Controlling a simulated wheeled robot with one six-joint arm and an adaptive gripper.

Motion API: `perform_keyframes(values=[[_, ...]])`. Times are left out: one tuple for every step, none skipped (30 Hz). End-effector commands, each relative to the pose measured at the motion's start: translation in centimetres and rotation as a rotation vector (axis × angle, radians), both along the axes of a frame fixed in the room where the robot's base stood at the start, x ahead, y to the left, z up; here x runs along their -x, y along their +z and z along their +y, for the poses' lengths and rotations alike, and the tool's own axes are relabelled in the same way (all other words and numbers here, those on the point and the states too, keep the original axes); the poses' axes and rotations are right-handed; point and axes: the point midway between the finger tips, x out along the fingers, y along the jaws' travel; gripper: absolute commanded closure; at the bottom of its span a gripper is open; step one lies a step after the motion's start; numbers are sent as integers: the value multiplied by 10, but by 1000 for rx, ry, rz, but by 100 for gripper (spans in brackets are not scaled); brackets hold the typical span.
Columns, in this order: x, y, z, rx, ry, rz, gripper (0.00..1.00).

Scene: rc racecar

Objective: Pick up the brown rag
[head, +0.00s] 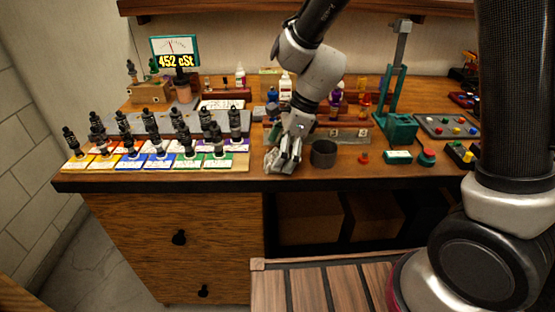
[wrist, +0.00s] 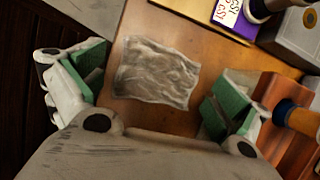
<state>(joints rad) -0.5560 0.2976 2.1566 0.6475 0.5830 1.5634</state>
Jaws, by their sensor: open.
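The rag (wrist: 157,72) is a crumpled, greyish-brown, see-through-looking cloth lying flat on the wooden bench top in the wrist view. My gripper (wrist: 152,84) is open, with green-padded fingers on the left and right of the rag. The rag lies between the fingers in the picture, and no finger visibly touches it. In the head view my gripper (head: 284,158) points down close to the bench's front edge. I cannot make out the rag there; my gripper seems to hide it.
A dark cup (head: 323,153) stands just right of my gripper. Several black shock absorbers on a coloured-card board (head: 240,167) stand close on the left. A red knob (head: 363,158) and a teal press (head: 400,127) are farther right. Bottles stand behind.

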Motion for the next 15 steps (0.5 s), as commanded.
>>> perform_keyframes(values=[[0,0,0,0,0,0,0],[0,0,0,0,0,0,0],[0,0,0,0,0,0,0],[0,0,0,0,0,0,0],[0,0,0,0,0,0,4],[0,0,0,0,0,0,11],[0,0,0,0,0,0,16],[0,0,0,0,0,0,22],[0,0,0,0,0,0,29],[0,0,0,0,0,0,35],[0,0,0,0,0,0,40],[0,0,0,0,0,0,40],[0,0,0,0,0,0,40],[0,0,0,0,0,0,40],[0,0,0,0,0,0,40]])
